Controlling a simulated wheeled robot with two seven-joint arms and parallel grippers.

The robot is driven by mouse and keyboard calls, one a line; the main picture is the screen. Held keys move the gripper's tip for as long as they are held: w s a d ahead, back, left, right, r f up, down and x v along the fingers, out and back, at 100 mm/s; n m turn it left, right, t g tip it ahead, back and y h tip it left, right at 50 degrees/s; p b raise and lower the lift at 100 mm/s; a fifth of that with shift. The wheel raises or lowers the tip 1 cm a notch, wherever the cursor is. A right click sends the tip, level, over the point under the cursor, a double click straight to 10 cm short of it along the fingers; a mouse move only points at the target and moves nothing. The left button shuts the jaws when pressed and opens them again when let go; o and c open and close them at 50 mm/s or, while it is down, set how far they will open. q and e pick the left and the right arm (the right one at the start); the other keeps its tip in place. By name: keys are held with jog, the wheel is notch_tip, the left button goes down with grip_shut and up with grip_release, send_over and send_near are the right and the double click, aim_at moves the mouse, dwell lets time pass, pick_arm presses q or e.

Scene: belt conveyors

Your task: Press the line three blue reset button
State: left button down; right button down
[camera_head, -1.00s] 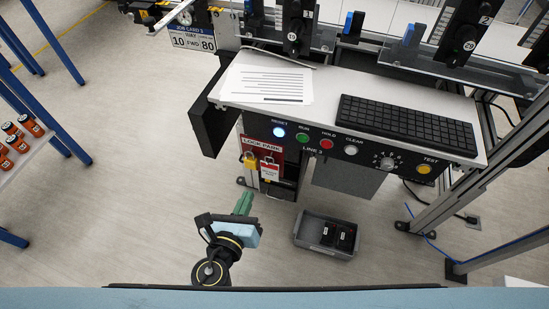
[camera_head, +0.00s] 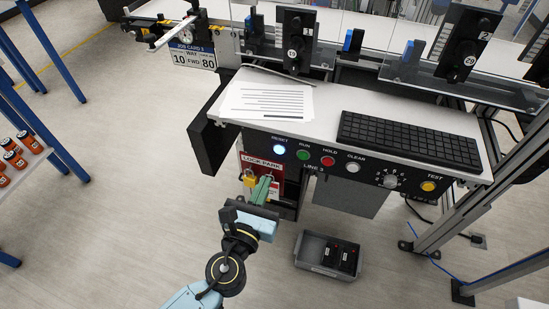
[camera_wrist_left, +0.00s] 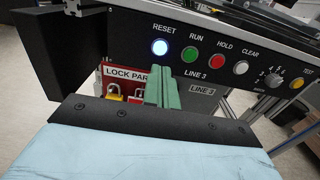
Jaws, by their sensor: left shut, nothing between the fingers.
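The blue reset button (camera_head: 279,150) is lit, at the left end of the LINE 3 panel's button row, under the word RESET. In the left wrist view it (camera_wrist_left: 160,47) glows pale blue-white. My left gripper (camera_head: 263,180) has green fingers, shut and empty. In the head view its fingertips are below the button, in front of the lock park board. In the left wrist view the fingertips (camera_wrist_left: 160,68) show just below the button; no contact is visible. My right gripper is not in view.
Green RUN (camera_head: 303,155), red HOLD (camera_head: 328,161) and white CLEAR (camera_head: 353,167) buttons sit to the right, then a dial (camera_head: 390,181) and yellow TEST button (camera_head: 428,186). Padlocks hang on the red lock park board (camera_head: 262,160). A grey bin (camera_head: 312,266) stands on the floor.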

aim_at(278, 150)
pick_arm(q)
jog(key=x, duration=0.8)
jog(key=shift+w, duration=0.2)
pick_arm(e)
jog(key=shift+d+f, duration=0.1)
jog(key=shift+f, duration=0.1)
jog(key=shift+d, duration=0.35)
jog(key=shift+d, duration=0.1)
